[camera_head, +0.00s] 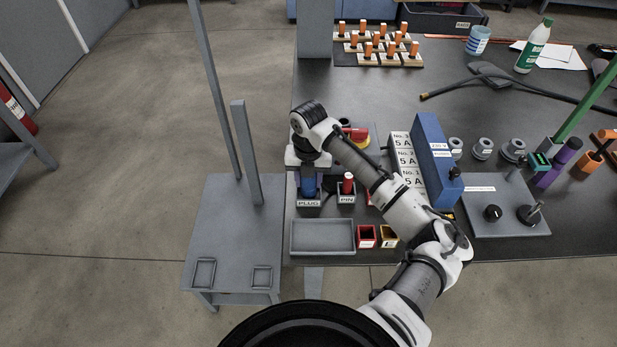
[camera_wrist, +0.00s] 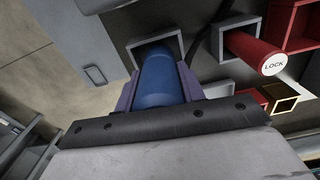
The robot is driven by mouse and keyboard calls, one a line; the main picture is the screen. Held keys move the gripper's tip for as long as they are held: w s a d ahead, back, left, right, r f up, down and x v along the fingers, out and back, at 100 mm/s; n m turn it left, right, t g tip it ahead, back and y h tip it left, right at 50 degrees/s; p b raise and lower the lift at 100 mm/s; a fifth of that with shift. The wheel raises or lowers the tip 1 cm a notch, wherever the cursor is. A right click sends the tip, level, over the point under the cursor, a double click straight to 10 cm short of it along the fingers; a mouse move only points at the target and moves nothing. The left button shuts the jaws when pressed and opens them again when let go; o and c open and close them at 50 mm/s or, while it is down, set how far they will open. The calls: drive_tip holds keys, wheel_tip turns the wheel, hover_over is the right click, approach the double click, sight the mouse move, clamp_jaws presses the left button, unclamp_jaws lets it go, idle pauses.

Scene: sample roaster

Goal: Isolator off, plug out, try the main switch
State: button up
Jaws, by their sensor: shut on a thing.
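The blue plug (camera_head: 308,186) is at the grey holder labelled PLUG (camera_head: 309,203), near the table's front left. My gripper (camera_wrist: 160,85) is shut on the plug (camera_wrist: 160,78), one finger on each side. The plug's far end meets the square grey holder (camera_wrist: 138,46) in the wrist view; how deep it sits is hidden. A red and yellow switch part (camera_head: 357,136), perhaps the isolator, is partly hidden behind my arm.
A red pin (camera_head: 348,183), marked LOCK in the wrist view (camera_wrist: 258,52), stands in the PIN holder just right. An empty grey tray (camera_head: 322,237), a red box (camera_head: 366,237) and a yellow box (camera_head: 389,236) lie in front. A blue 230 V box (camera_head: 432,150) stands beyond my arm.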

drive_tip(key=shift+f+b, duration=0.4)
drive_tip(key=shift+f, duration=0.3)
drive_tip(key=o, duration=1.2)
drive_tip(key=shift+r, duration=0.1)
wheel_tip(320, 180, up, 14)
drive_tip(key=shift+f+b, duration=0.1)
drive_tip(key=shift+b, duration=0.6)
